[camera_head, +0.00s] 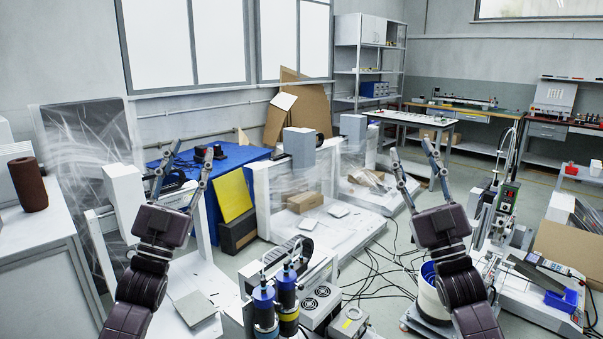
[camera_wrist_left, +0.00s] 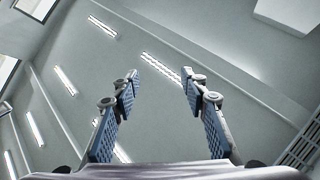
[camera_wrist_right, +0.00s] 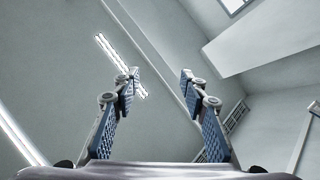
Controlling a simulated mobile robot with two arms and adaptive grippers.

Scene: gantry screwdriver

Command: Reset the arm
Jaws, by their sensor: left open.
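My left gripper (camera_head: 187,160) is raised at the left in the head view, pointing up, its fingers spread apart with nothing between them. It also shows in the left wrist view (camera_wrist_left: 160,88), open against the ceiling. My right gripper (camera_head: 412,157) is raised at the right of centre in the head view, also pointing up with its fingers apart and empty. The right wrist view shows the same open fingers (camera_wrist_right: 159,85) against the ceiling and wall. Neither gripper touches anything.
A white cabinet (camera_head: 38,245) with a brown roll (camera_head: 28,185) is at the left. Cables (camera_head: 375,272) lie on the floor. The air around both grippers looks clear.

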